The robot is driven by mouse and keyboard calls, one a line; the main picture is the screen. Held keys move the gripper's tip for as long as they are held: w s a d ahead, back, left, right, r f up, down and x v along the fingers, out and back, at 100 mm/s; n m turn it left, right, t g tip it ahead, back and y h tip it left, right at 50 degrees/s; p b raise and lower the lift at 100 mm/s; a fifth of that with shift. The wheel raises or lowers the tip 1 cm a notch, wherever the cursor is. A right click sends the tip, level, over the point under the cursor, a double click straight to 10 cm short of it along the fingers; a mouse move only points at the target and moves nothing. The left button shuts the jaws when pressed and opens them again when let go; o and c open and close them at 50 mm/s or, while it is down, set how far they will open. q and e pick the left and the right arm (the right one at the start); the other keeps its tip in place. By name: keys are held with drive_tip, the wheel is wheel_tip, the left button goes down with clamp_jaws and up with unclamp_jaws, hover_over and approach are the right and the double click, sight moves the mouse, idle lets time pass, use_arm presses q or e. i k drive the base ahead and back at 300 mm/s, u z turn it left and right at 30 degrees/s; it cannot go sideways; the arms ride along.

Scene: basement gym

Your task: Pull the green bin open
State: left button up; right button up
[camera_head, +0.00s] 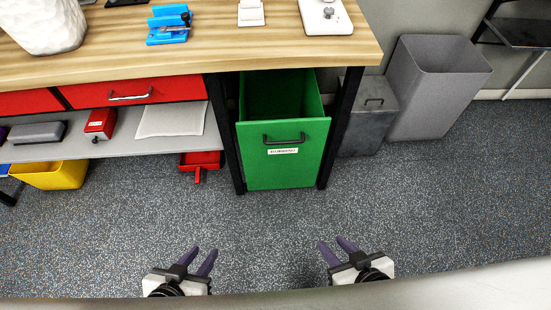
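The green bin (262,165) stands under the right end of the wooden workbench, between two black legs. Its front carries a dark handle (284,140) and a white label below the handle. Its open top shows behind the front panel, so it appears partly slid out from under the bench. My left gripper (201,254) is low in the picture, in front of the bin and to its left, with its purple fingers apart and empty. My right gripper (335,246) is low and to the right of the bin, fingers apart and empty. Neither gripper touches the bin.
The wooden bench top (200,55) holds blue and white items. Red drawers (130,90) and a grey shelf (110,143) lie left of the bin. A grey metal box (365,125) and a tall grey bin (435,90) stand right. The floor (270,225) before the bin is clear.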

sight(282, 127)
drive_tip(key=z, duration=1.05)
drive_tip(key=i, duration=0.5)
drive_tip(key=u, duration=2.1)
